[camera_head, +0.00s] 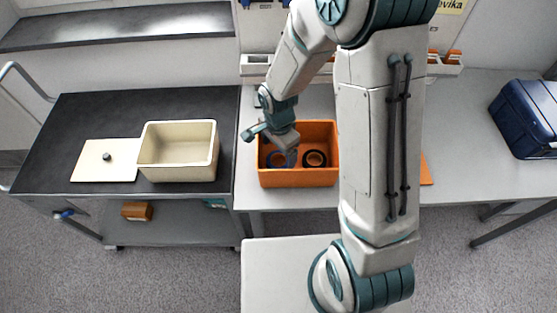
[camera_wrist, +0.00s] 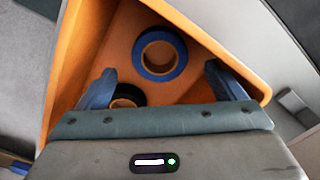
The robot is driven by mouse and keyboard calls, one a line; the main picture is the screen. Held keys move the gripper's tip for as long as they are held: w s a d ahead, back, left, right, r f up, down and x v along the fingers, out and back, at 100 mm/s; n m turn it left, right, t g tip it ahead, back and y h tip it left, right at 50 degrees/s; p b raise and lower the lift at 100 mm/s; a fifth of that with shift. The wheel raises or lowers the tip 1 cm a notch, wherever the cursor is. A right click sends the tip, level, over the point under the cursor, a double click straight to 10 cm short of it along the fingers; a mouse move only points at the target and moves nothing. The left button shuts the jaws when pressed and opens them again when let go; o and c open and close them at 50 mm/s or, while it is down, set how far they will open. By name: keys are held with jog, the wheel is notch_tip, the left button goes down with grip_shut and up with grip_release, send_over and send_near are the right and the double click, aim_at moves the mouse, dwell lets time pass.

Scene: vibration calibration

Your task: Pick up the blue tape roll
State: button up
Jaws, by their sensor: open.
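The blue tape roll (camera_wrist: 182,52) lies flat on the floor of an orange bin (camera_wrist: 72,60), its tan core facing up in the wrist view. In the head view the roll (camera_head: 270,160) shows at the left inside the bin (camera_head: 298,179), partly covered by my gripper (camera_head: 271,142). My gripper (camera_wrist: 160,70) is open and empty above the bin. In the wrist view the blue roll appears between and beyond the two fingertips. A black tape roll (camera_wrist: 135,91) lies beside it, nearer the left finger and partly hidden by my gripper.
The bin's walls surround both rolls closely. A dark cart (camera_head: 95,112) at left holds a cream box (camera_head: 178,174) and a flat lid (camera_head: 90,171). A dark blue case (camera_head: 525,118) sits at the bench's far right. My arm hides part of the bench (camera_head: 455,140).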

aim_at(279, 159)
jog(key=shift+d+f, duration=0.1)
jog(key=shift+f, duration=1.8)
jog(key=c, duration=1.1)
jog(key=shift+r, duration=0.1)
